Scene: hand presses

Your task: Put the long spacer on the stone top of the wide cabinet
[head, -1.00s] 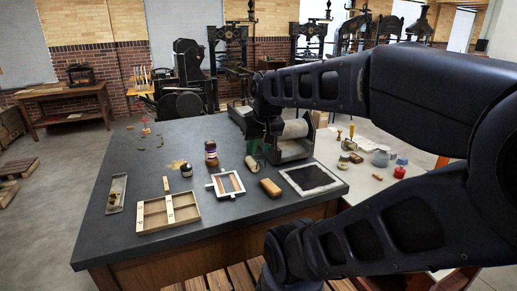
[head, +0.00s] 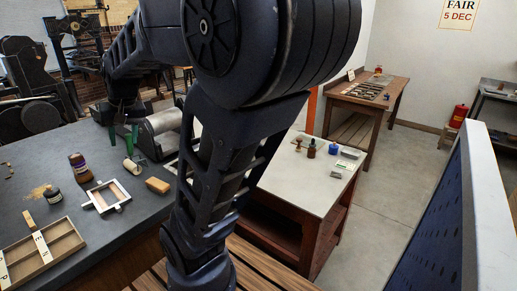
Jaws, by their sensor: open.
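The dark grey stone top (head: 105,220) of the wide cabinet fills the left of the head view. A short wooden strip (head: 28,218) stands at the back edge of a wooden compartment tray (head: 62,262) on it. I cannot tell if this strip is the long spacer; no other piece is clearly it. My gripper (head: 124,142) hangs over the far side of this top, its two green fingers apart. It is beside the cylinder of a small press, and nothing shows between the fingers. My arm hides part of the middle of the scene.
The small press (head: 164,124) is behind. A white-topped cabinet (head: 311,178) with small items is at right.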

